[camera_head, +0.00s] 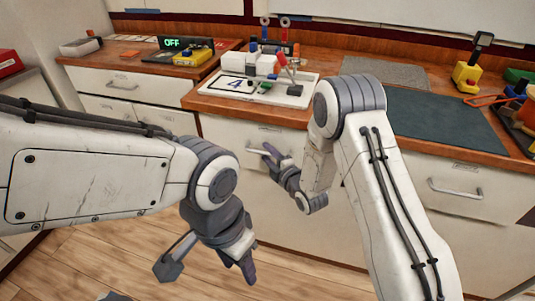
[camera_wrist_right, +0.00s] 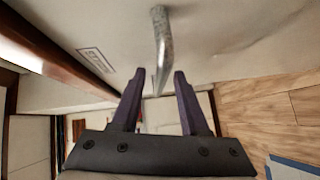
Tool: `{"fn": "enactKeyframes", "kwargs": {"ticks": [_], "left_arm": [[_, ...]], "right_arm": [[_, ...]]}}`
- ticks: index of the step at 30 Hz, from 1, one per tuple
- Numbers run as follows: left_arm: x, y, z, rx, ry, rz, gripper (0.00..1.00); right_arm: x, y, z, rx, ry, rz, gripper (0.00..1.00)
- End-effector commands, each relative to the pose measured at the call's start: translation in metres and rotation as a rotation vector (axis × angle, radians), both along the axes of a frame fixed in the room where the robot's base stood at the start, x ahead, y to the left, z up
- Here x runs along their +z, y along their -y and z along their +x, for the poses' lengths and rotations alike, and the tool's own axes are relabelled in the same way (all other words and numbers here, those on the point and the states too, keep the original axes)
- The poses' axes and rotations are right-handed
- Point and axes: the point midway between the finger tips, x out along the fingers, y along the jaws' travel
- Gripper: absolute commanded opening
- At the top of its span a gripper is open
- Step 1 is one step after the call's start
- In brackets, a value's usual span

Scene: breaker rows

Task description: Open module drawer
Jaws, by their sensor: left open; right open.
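The white drawer front (camera_head: 228,132) under the middle counter appears closed. Its metal handle (camera_head: 256,151) is partly hidden by my right gripper (camera_head: 272,156). In the right wrist view the handle (camera_wrist_right: 160,38) runs down the picture between the two dark fingertips of my right gripper (camera_wrist_right: 159,74). The fingers are apart on either side of it, and I cannot tell whether they touch it. A small label (camera_wrist_right: 97,60) on the pale front is too blurred to read. My left gripper (camera_head: 207,268) is open and empty, low over the wooden floor, away from the drawers.
On the counter above are a white board (camera_head: 298,99) with modules and tools, a grey mat (camera_head: 385,74) and a dark mat (camera_head: 435,118). A green OFF display (camera_head: 172,43) stands at left. Another drawer handle (camera_head: 455,188) is at right.

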Motion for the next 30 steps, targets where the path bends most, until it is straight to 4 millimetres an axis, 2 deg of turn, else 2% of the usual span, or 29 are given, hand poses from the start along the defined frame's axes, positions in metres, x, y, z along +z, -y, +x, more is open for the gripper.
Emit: {"fn": "enactKeyframes", "kwargs": {"ticks": [10,11,12,14,30], "left_arm": [[0.0,0.0,0.0,0.0,0.0,0.0,0.5],[0.0,0.0,0.0,0.0,0.0,0.0,0.5],[0.0,0.0,0.0,0.0,0.0,0.0,0.5],[0.0,0.0,0.0,0.0,0.0,0.0,0.5],[-0.0001,-0.0001,-0.0001,0.0,0.0,0.0,0.5]], "right_arm": [[-0.0009,-0.0028,0.0046,0.0,-0.001,0.0,0.45],[-0.0009,-0.0028,0.0045,0.0,-0.001,0.0,0.37],[-0.0009,-0.0027,0.0045,0.0,-0.001,0.0,0.22],[-0.0008,-0.0027,0.0045,0.0,-0.001,0.0,0.0],[-0.0011,-0.0027,0.0041,0.001,-0.002,-0.001,0.0]]}}
